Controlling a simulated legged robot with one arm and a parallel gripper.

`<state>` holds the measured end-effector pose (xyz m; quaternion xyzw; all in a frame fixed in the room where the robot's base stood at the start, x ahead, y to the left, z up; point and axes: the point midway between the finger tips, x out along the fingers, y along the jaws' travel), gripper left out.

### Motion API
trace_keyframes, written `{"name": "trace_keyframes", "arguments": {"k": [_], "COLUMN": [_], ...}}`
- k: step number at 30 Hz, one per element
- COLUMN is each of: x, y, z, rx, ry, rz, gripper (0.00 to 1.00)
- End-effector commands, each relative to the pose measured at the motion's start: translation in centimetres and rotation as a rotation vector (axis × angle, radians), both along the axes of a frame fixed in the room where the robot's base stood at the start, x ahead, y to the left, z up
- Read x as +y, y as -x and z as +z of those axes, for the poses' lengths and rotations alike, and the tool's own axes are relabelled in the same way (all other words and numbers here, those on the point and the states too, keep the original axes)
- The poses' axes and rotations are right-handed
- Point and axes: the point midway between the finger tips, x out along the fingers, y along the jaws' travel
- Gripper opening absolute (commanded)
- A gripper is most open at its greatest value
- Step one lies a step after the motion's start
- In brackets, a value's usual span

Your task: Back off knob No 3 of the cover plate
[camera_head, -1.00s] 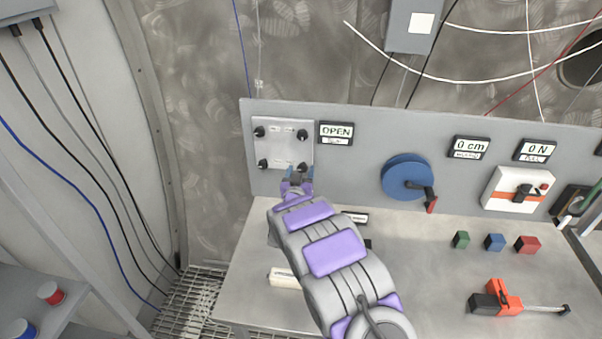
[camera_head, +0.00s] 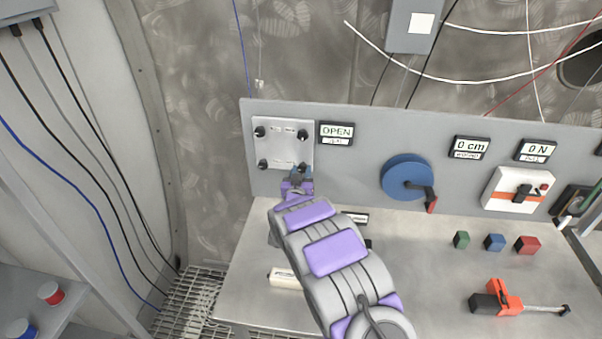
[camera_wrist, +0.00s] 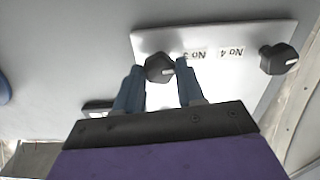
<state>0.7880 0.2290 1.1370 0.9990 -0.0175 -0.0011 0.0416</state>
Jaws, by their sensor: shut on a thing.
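The cover plate (camera_head: 285,124) is a pale square on the grey panel, with a dark knob near each corner. Knob No 3 (camera_wrist: 160,67) is black with a white mark, beside the "No 3" label in the wrist view, where the labels appear upside down. My gripper (camera_head: 300,170) is at the plate's lower right corner. Its two blue fingers stand on either side of knob No 3 and are shut on it. In the head view my fingers largely hide this knob. Knob No 4 (camera_wrist: 277,58) is clear of the fingers.
An "OPEN" display (camera_head: 336,131) is right of the plate. A blue wheel with a crank (camera_head: 402,175) is farther right. Coloured blocks (camera_head: 494,242) and an orange-black tool (camera_head: 499,299) lie on the bench. A pale cylinder (camera_head: 284,279) lies beside my arm.

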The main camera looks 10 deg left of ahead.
Motion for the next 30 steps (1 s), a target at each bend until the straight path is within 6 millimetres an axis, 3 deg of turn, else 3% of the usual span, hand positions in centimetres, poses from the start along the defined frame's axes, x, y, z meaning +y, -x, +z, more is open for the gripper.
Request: {"name": "trace_keyframes", "arguments": {"k": [11,30], "x": [0.25,0.58], "y": [0.0,0.03], "z": [0.21,-0.05], "rx": [0.005,0.025], "ry": [0.125,0.708], "rz": [0.002,0.007], "gripper": [0.08,0.08]}}
